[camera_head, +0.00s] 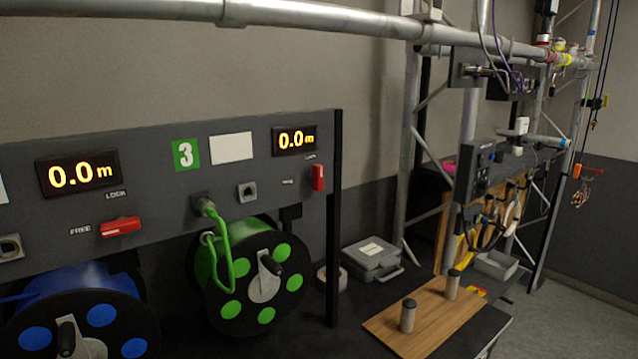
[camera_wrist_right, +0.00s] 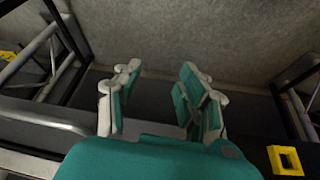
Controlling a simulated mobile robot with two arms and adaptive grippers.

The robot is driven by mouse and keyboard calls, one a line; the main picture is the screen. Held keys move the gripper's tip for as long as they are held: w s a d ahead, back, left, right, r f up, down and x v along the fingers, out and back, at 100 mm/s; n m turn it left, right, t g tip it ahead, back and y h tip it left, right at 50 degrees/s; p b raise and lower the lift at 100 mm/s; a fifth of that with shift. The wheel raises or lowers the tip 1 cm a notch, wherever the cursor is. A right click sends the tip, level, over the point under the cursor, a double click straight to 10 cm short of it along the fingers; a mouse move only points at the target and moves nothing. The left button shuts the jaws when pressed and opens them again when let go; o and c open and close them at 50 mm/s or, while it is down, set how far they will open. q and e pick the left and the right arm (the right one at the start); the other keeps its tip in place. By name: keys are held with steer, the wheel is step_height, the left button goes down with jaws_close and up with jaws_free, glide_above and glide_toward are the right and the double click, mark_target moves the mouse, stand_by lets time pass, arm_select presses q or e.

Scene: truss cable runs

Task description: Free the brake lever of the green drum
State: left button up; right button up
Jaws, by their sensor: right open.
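The green drum (camera_head: 252,283), with a black front flange, green discs and a crank, sits under the panel in the head view. A green cable (camera_head: 217,240) runs from it to a port in the panel. Its red brake lever (camera_head: 318,177) stands upright at the panel's right end, below the LOCK label and right of the FREE label. My right gripper (camera_wrist_right: 160,80) shows only in the right wrist view, its teal-padded fingers apart with nothing between them. Neither gripper shows in the head view. The lever is not recognisable in the wrist view.
A blue drum (camera_head: 75,310) sits left, its red lever (camera_head: 120,226) lying level toward FREE. A truss pipe (camera_head: 330,17) crosses above the panel. A grey case (camera_head: 372,258), a tape roll (camera_head: 331,278) and a wooden board (camera_head: 425,322) with two cylinders occupy the bench at right.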

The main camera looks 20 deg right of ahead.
steer(key=w+a+r+n+t+y, duration=0.1)
steer(key=w+r, duration=0.1)
steer(key=r, duration=0.8)
steer(key=w+a+r+t, duration=0.1)
steer(key=w+r, duration=0.1)
steer(key=r, duration=0.8)
steer(key=n+t+y, duration=0.1)
steer(key=t+y, duration=0.4)
steer(key=t, duration=0.5)
glide_toward(321, 180)
steer(key=p+x, duration=0.5)
steer(key=x, duration=0.5)
steer(key=shift+w+a, duration=0.15)
steer(key=shift+w, duration=0.4)
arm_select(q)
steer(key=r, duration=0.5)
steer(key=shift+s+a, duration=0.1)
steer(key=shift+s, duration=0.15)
arm_select(e)
steer(key=shift+c, duration=0.5)
jaws_close()
